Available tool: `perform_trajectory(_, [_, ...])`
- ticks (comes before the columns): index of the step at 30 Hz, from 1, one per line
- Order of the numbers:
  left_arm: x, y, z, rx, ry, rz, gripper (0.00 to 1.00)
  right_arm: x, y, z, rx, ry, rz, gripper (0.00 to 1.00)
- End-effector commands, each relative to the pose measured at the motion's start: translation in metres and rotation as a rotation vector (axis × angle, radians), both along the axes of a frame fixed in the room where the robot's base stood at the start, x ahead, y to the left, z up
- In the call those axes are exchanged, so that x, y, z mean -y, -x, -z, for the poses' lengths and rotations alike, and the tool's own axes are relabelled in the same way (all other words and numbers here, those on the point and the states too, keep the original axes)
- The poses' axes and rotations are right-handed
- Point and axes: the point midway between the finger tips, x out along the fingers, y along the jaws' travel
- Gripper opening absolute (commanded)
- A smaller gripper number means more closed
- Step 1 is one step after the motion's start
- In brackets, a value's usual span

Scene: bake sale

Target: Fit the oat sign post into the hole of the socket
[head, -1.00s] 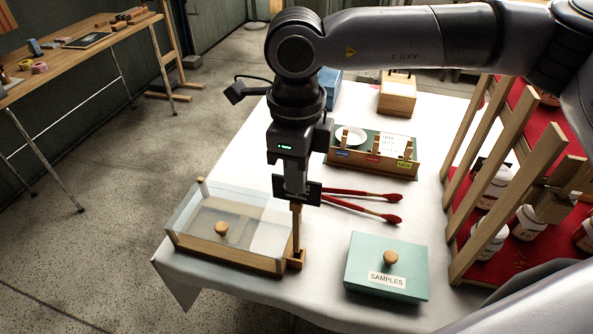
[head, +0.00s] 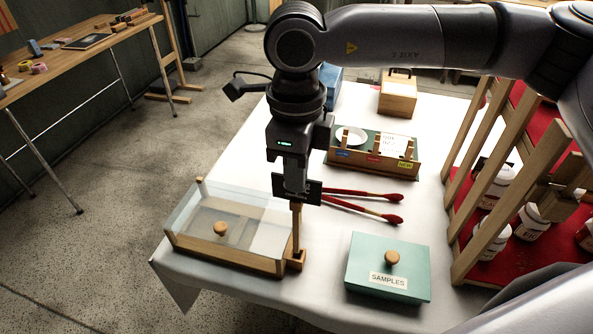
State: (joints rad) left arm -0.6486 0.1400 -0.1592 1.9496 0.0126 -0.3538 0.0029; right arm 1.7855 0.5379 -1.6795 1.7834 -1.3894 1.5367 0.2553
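The oat sign post (head: 297,226) is a thin wooden stick standing close to upright below my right gripper (head: 297,196). The gripper is shut on its top, and the dark plate there hides the grip and any sign face. The socket (head: 296,262) is a small wooden block at the front right corner of the glass-sided display box. The post's lower end meets the top of the socket; how deep it sits in the hole cannot be told. My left gripper is out of view.
The display box (head: 220,251) stands directly left of the socket. A teal SAMPLES box (head: 388,268) is to the right. Red-tipped tongs (head: 365,207) lie behind the post. A wooden caddy (head: 373,163) and a slatted rack (head: 505,190) stand farther back and right.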

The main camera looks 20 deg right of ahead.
Motion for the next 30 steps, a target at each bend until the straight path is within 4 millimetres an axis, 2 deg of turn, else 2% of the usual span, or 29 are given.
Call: perform_trajectory(30, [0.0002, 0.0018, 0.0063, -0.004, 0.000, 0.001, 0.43, 0.0003, -0.0001, -0.0003, 0.000, 0.000, 0.001, 0.00])
